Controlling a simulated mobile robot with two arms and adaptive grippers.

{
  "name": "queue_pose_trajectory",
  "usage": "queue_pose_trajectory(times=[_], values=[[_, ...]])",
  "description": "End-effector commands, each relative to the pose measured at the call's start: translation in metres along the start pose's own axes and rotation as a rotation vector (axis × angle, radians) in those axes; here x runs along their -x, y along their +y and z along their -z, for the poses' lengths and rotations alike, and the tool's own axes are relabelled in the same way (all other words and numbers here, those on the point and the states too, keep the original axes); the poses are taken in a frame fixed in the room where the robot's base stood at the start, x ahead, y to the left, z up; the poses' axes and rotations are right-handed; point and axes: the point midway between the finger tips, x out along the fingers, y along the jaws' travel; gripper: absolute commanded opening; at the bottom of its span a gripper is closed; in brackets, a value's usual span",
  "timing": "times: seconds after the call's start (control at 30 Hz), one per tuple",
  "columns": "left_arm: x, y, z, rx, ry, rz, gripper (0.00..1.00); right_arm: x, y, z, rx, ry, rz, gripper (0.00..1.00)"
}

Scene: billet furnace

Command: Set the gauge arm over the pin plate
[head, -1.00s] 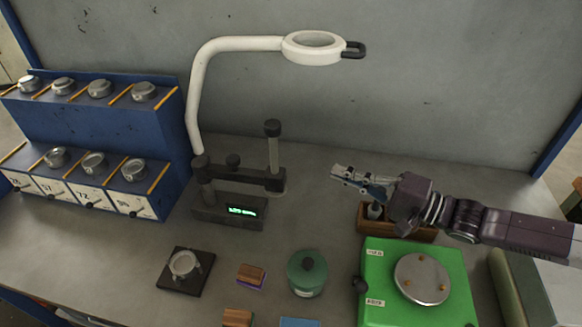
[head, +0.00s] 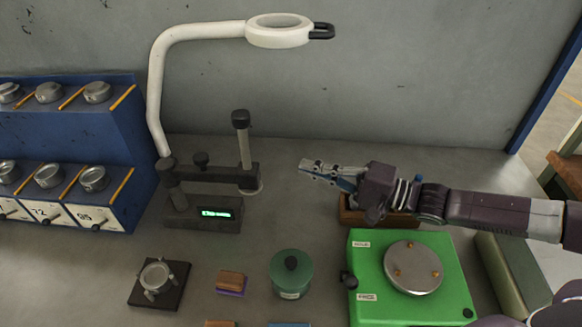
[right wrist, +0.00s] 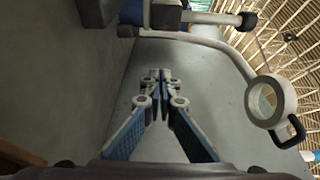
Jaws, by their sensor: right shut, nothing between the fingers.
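The gauge stand has a black base with a lit green display (head: 216,213). Its dark horizontal gauge arm (head: 212,173) reaches right to an upright post with a black knob (head: 241,119). A small pale disc sits low at that end. A round metal plate with three copper-coloured pins (head: 413,266) lies on a green box (head: 361,310), right of and in front of the gauge. The gauge arm is not over this plate. My right gripper (head: 305,168) is shut and empty, right of the post and apart from it; its fingertips also show in the right wrist view (right wrist: 160,76). My left gripper is out of view.
A white magnifier lamp (head: 279,31) arches above the gauge. A blue rack (head: 130,150) stands left. In front are a black plate with a clamped ring (head: 141,297), a small wood-topped block (head: 231,281) and a green lidded pot (head: 292,270). A wooden holder (head: 350,216) sits below my right gripper.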

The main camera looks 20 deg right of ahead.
Motion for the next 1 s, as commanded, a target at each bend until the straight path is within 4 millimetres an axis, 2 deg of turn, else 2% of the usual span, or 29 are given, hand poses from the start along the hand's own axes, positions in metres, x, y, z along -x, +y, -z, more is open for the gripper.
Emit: queue_pose_trajectory(times=[0.5, 0.57, 0.73, 1.0], values=[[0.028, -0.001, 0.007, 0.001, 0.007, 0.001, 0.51, -0.098, -0.004, -0.001, 0.000, -0.003, 0.003, 0.00], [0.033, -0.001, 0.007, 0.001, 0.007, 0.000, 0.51, -0.089, -0.001, -0.010, -0.006, -0.001, -0.004, 0.00], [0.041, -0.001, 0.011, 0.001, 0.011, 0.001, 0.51, -0.083, -0.001, -0.027, -0.004, -0.001, -0.003, 0.00], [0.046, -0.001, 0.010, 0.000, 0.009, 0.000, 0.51, -0.079, -0.001, -0.038, 0.000, 0.000, -0.001, 0.00]])
